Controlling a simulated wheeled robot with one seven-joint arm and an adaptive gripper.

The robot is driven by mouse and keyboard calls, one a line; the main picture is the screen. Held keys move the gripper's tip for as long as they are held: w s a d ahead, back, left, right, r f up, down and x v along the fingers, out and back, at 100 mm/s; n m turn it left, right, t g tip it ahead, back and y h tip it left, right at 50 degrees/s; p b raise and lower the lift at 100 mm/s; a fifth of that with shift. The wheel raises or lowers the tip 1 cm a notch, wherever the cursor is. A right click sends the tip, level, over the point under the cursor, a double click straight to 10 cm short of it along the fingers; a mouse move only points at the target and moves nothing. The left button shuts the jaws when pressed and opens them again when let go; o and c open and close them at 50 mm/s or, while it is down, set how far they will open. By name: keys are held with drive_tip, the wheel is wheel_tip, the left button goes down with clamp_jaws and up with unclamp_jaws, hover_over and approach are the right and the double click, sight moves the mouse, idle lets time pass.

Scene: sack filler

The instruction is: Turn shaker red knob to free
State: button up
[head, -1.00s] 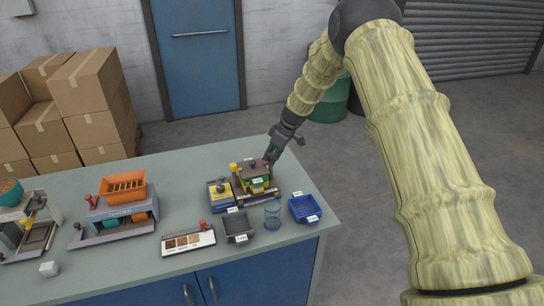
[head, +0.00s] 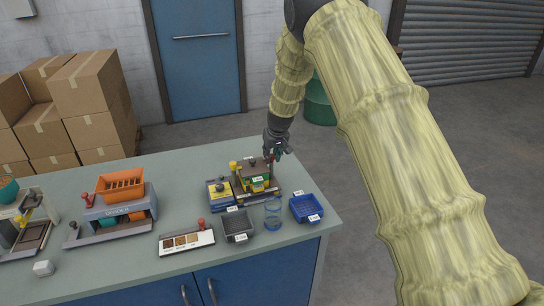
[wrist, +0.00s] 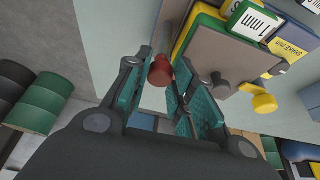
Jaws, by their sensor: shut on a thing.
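The shaker (head: 252,180) is a small machine with yellow, green and dark parts near the right end of the bench. Its green block with a "1 mm" label (wrist: 258,24) shows at the top of the wrist view. The red knob (wrist: 160,71) is on the side of the shaker's grey plate, between my finger pads. My gripper (wrist: 162,84) is shut on it; in the head view my gripper (head: 275,152) is at the shaker's back right corner. There the fingers largely hide the knob, and its turn position cannot be read.
A yellow knob (wrist: 264,103) and a dark knob (wrist: 220,86) sit close beside the fingers. A blue tray (head: 306,208), clear beaker (head: 272,214) and dark tray (head: 237,226) stand in front. An orange-topped machine (head: 121,187) is farther left. The bench's back edge is clear.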

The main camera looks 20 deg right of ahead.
drive_tip(key=m+h, duration=0.1)
drive_tip(key=m, duration=0.3)
drive_tip(key=shift+w+a+r+h, duration=0.15)
drive_tip(key=shift+w+r+h, duration=0.05)
drive_tip(key=shift+h, duration=0.2)
drive_tip(key=shift+m+g+h+b, duration=0.5)
drive_tip(key=shift+m+h, duration=0.2)
drive_tip(key=shift+m, duration=1.8)
drive_tip(key=o, duration=1)
drive_tip(key=shift+a, duration=0.1)
drive_tip(key=shift+f, duration=0.1)
wheel_tip(320, 180, up, 10)
drive_tip(key=shift+r, duration=0.1)
